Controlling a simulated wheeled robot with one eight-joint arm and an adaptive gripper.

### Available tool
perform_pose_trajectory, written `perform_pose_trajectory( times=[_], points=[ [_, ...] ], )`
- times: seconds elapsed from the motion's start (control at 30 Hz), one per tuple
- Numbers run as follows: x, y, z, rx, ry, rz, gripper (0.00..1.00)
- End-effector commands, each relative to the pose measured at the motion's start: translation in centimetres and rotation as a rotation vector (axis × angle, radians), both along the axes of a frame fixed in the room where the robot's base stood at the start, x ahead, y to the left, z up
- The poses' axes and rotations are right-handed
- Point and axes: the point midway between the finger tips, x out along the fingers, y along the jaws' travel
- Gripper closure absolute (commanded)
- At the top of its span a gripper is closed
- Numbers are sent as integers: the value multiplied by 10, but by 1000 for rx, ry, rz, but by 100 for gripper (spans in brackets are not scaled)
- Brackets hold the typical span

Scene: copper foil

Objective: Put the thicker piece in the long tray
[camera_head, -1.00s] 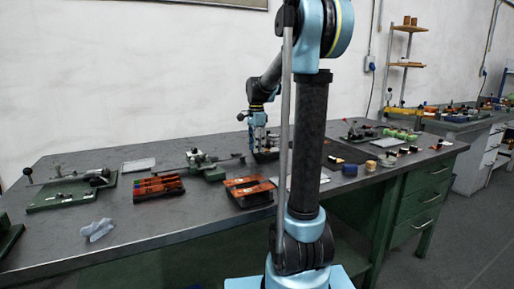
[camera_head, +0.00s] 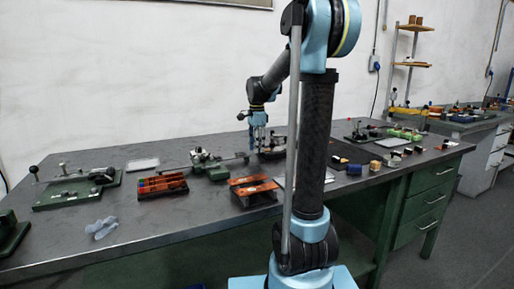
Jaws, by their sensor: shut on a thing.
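My gripper (camera_head: 258,143) points down over the back middle of the bench, just left of a dark tray with reddish-brown parts (camera_head: 273,152). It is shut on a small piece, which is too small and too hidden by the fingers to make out. Whether that piece is the thicker one, I cannot tell. A long orange-brown tray with coloured compartments (camera_head: 162,187) lies left of the middle. An orange-brown stand-like holder (camera_head: 254,189) is nearer the front edge.
Green clamp fixtures stand at the left (camera_head: 75,190) and centre (camera_head: 207,166) of the bench (camera_head: 215,222). A crumpled clear item (camera_head: 101,228) lies at front left. Small blocks (camera_head: 375,165) sit right of my arm column, which hides part of the bench.

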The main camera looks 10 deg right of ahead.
Motion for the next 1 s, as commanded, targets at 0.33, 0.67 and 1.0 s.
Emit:
perform_pose_trajectory(
  times=[0.33, 0.67, 1.0],
  points=[
    [0, 0, 5, 0, 0, 0, 95],
    [0, 0, 21, 0, 0, 0, 95],
    [0, 0, 38, 0, 0, 0, 95]
  ],
)
